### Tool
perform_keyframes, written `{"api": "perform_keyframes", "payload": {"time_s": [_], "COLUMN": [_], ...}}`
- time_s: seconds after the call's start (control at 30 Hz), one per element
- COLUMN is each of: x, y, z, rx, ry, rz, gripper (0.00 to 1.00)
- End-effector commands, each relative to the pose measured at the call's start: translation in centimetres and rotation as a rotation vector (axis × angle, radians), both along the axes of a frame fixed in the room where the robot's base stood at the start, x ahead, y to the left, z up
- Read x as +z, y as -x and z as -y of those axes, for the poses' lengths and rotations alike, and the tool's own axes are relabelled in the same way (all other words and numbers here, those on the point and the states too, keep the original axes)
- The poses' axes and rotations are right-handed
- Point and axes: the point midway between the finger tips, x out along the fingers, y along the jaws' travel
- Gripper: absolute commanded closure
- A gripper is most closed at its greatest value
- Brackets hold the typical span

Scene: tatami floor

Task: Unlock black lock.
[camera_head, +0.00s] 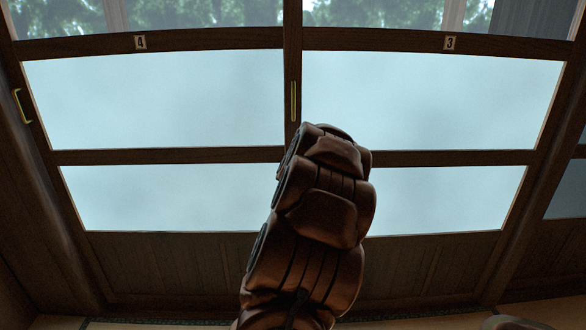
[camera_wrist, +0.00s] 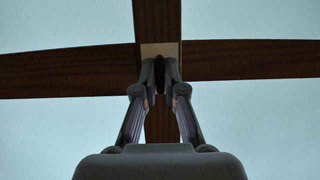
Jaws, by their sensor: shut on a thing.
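In the wrist view, the black lock (camera_wrist: 159,70) is a small dark piece on a pale plate (camera_wrist: 160,49) where the wooden door bars cross. My gripper (camera_wrist: 160,76) has its two fingertips close together, one on each side of the lock, shut on it. The fingers cover part of the lock, so how far it is turned cannot be told. In the head view, my brown arm reaches up to the middle post and hides the lock and the gripper.
Sliding doors with frosted panes (camera_head: 150,100) fill the view, labelled 4 (camera_head: 140,42) and 3 (camera_head: 450,43). A brass pull (camera_head: 293,101) is on the middle post, above my arm. Another brass handle (camera_head: 21,106) is at the far left. A tatami strip shows at the bottom.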

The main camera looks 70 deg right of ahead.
Motion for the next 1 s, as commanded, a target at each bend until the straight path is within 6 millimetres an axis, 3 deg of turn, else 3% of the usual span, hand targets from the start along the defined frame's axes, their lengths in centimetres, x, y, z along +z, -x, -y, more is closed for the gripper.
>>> {"api": "perform_keyframes", "payload": {"time_s": [0.43, 0.47, 0.7, 1.0], "x": [-0.06, -0.06, -0.03, 0.05], "y": [0.03, 0.03, 0.0, 0.02], "z": [0.0, 0.0, -0.01, -0.07], "rx": [-0.001, -0.001, -0.001, 0.0], "ry": [-0.005, -0.005, -0.005, -0.003], "rz": [0.009, 0.009, 0.008, 0.008], "gripper": [1.0, 0.89, 0.66, 0.66]}}
